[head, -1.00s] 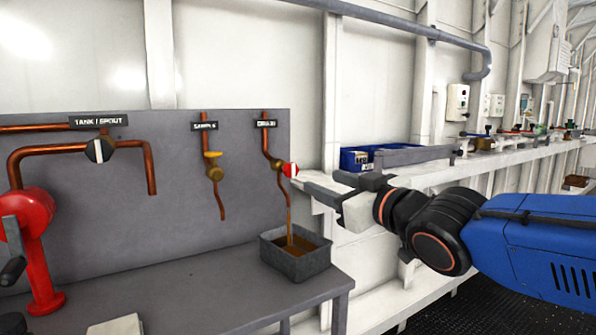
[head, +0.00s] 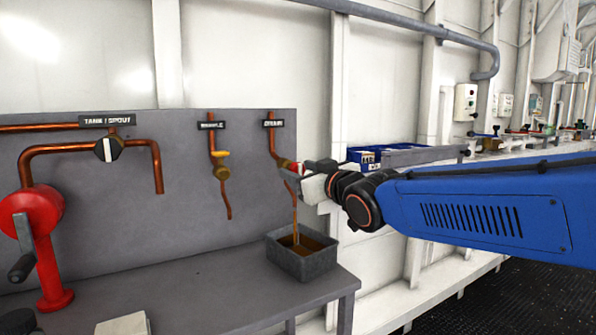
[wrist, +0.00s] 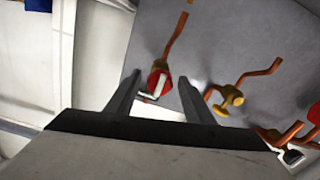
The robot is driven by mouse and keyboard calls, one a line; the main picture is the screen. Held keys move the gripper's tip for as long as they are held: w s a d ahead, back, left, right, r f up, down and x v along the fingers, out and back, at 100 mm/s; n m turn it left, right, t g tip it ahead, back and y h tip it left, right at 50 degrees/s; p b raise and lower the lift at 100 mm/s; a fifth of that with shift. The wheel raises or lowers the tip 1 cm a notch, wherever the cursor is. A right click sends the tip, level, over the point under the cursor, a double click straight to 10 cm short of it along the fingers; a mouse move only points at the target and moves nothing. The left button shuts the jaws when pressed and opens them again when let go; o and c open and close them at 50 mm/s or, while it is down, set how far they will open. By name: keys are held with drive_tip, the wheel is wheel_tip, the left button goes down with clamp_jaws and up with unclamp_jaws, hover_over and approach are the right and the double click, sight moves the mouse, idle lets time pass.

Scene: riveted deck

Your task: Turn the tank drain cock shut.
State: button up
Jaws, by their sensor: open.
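The drain cock (head: 284,163) sits on a copper pipe under the DRAIN label (head: 273,123), at the right of the grey panel. Its round red knob with a white bar shows in the wrist view (wrist: 158,82). Brown liquid (head: 295,222) runs from its pipe into a grey pan (head: 303,264) on the bench. My gripper (head: 303,177) is open at the knob and partly hides it in the head view. In the wrist view the knob appears between the two fingers (wrist: 160,84); I cannot tell if they touch it.
Left of the drain are the sample cock (head: 221,172) with a yellow handle and the tank/spout cock (head: 107,149). A red hand pump (head: 45,245) stands at the far left. Blue bins (head: 365,157) sit on a shelf to the right.

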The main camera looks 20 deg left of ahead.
drive_tip(key=shift+w+a, duration=0.4)
drive_tip(key=c, duration=1)
drive_tip(key=shift+c, duration=0.2)
